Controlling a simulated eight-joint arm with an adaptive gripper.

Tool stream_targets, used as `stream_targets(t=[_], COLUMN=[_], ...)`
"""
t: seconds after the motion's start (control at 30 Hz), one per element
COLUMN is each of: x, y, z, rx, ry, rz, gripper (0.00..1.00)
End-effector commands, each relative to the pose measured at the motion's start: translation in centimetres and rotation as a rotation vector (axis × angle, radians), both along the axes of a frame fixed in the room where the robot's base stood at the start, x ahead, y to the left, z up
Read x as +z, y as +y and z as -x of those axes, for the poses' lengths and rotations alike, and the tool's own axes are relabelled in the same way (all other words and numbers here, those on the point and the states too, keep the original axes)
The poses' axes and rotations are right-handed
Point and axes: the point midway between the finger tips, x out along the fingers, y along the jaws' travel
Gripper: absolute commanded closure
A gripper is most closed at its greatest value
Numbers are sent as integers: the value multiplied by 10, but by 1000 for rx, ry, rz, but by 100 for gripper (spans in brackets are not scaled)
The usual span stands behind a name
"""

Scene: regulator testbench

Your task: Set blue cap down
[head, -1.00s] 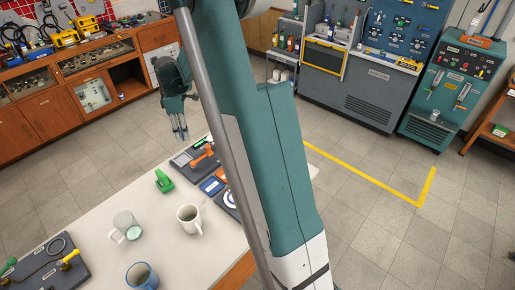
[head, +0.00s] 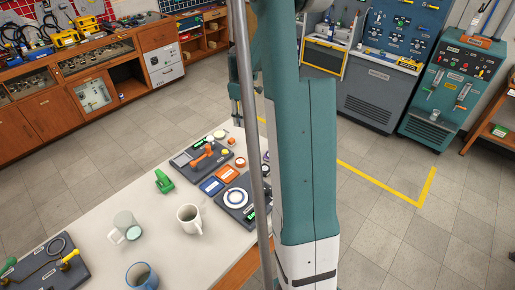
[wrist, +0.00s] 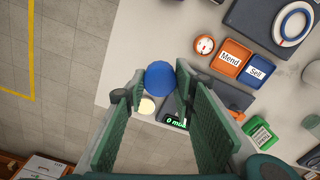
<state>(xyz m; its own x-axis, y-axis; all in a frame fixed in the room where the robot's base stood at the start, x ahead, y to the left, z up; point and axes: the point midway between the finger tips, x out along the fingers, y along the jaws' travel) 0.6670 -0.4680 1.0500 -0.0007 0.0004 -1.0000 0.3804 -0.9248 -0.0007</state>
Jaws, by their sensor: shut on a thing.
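The blue cap (wrist: 160,78) is round and smooth and sits between the fingertips of my gripper (wrist: 159,85) in the wrist view. My gripper is shut on it. The cap appears over the corner of the pale table (wrist: 125,70); its height above the top is hard to judge. In the head view my gripper (head: 236,112) is partly hidden behind my arm, at the table's far end, and I cannot make out the cap there.
A cream disc (wrist: 146,105), a red-rimmed gauge (wrist: 204,44), orange (wrist: 231,57) and blue (wrist: 260,71) labelled trays and a green device (wrist: 260,135) lie nearby. A white mug (head: 189,218) stands nearer. Bare tabletop lies left of the gauge in the wrist view.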

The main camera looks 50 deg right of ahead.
Motion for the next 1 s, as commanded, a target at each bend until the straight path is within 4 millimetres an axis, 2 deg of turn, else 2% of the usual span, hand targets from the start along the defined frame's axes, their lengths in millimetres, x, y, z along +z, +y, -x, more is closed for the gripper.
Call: stream_targets(t=[0.1,0.37,0.43,0.7,1.0], x=[0,-1,-15,-45,-50], y=[-22,-55,-52,-52,-52], z=[19,49,47,46,46], rx=[-53,-137,-131,-130,-130], ry=[0,0,0,0,0], rz=[0,0,0,0,0], gripper=[80,80,80,80,80])
